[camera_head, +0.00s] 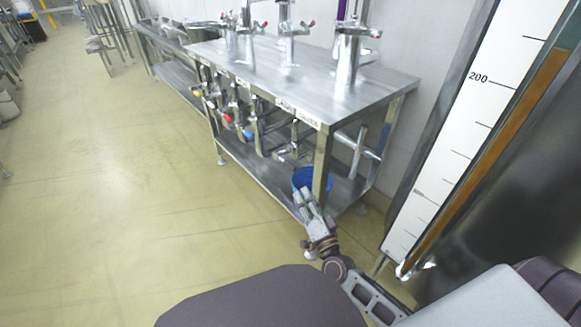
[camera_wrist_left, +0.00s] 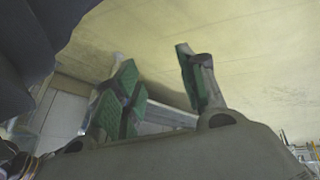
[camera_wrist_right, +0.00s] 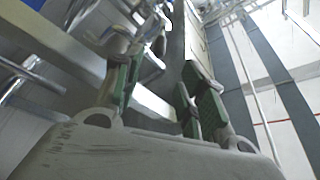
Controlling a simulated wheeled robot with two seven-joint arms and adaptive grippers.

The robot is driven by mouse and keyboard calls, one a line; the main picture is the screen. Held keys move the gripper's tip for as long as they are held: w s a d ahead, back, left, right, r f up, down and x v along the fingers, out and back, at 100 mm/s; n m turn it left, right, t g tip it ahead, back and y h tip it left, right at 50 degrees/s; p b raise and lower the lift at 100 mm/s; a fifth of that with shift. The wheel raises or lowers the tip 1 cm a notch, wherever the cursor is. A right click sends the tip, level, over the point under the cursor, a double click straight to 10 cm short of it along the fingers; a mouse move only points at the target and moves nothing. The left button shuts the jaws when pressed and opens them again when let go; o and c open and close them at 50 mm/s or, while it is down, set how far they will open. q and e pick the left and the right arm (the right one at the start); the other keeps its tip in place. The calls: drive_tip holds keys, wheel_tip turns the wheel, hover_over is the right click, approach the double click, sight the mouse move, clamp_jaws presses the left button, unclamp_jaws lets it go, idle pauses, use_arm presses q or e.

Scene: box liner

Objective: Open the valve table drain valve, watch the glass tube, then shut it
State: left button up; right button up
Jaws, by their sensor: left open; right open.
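The valve table (camera_head: 325,85) is a steel bench with several upright taps on top. Under its front edge hang pipes with yellow, red (camera_head: 228,118) and blue (camera_head: 248,134) valve handles. I cannot tell which is the drain valve, and I cannot make out a glass tube. My right gripper (camera_head: 308,203) is by the table's near corner leg, just in front of a blue container (camera_head: 305,180). In the right wrist view its jaws (camera_wrist_right: 160,88) are open, with blurred shiny metal between and beyond the fingers. My left gripper (camera_wrist_left: 162,88) is open, empty, over pale floor.
A tall white scale (camera_head: 475,110) marked 200, with an orange-brown strip beside it, stands at the right, close to my right arm. The lower shelf (camera_head: 270,172) and corner leg (camera_head: 322,165) crowd the right gripper. The yellowish floor (camera_head: 110,190) at left is clear.

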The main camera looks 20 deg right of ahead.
sight(291, 166)
drive_tip(key=shift+w, duration=0.15)
drive_tip(key=b+x, duration=0.1)
drive_tip(key=x, duration=1)
drive_tip(key=shift+b, duration=0.4)
drive_tip(key=shift+x, duration=0.95)
use_arm(q)
drive_tip(key=shift+n+t+h, duration=0.3)
drive_tip(key=shift+t, duration=0.1)
drive_tip(key=f, duration=0.2)
drive_tip(key=d+f, duration=0.1)
drive_tip(key=f, duration=0.1)
drive_tip(key=shift+w+f, duration=0.15)
use_arm(e)
drive_tip(key=shift+w, duration=0.25)
drive_tip(key=shift+c, duration=0.3)
clamp_jaws()
